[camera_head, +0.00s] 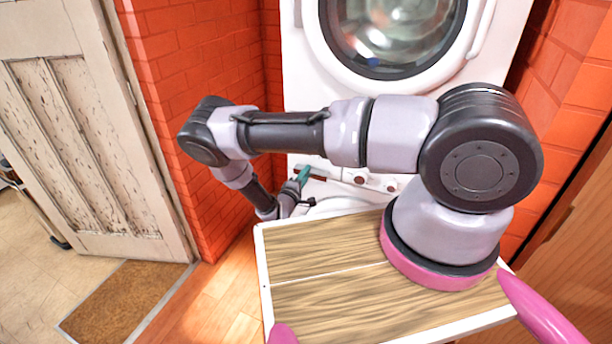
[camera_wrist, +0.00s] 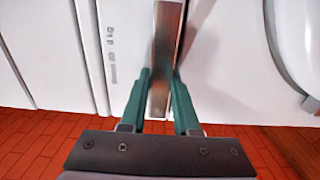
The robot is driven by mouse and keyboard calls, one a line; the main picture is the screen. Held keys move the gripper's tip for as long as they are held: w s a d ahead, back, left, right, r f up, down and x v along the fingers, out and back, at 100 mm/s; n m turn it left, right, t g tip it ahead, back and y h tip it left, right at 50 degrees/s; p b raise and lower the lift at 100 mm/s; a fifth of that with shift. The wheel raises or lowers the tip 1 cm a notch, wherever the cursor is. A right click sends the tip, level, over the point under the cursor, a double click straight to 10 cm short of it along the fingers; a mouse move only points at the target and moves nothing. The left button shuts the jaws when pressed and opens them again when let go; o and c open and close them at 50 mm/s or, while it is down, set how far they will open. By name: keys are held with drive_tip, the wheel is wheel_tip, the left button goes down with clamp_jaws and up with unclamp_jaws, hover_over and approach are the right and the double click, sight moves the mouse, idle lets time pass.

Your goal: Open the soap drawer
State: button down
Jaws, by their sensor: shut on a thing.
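My gripper (camera_head: 303,177) has green fingers and reaches the left part of the lower white machine's front panel. In the wrist view my gripper (camera_wrist: 163,98) has one finger on each side of a metallic bar handle (camera_wrist: 166,45) and is shut on it. The handle appears to belong to the soap drawer, on the white panel (camera_wrist: 210,70). The fingers hide part of the handle. I cannot tell from these views whether the drawer stands out from the panel.
An upper machine with a round glass door (camera_head: 392,35) stands above. Small knobs (camera_head: 375,181) sit right of my gripper. A red brick wall (camera_head: 205,80) is close on the left, beside a worn door (camera_head: 85,130). A brown mat (camera_head: 122,300) lies on the floor.

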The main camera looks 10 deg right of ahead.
drive_tip(key=shift+s+f, duration=0.15)
drive_tip(key=shift+f, duration=0.15)
drive_tip(key=v, duration=1.6)
drive_tip(key=c, duration=0.7)
unclamp_jaws()
drive_tip(key=shift+r, duration=0.1)
drive_tip(key=v, duration=1)
drive_tip(key=shift+s+a, duration=0.2)
drive_tip(key=shift+s, duration=0.05)
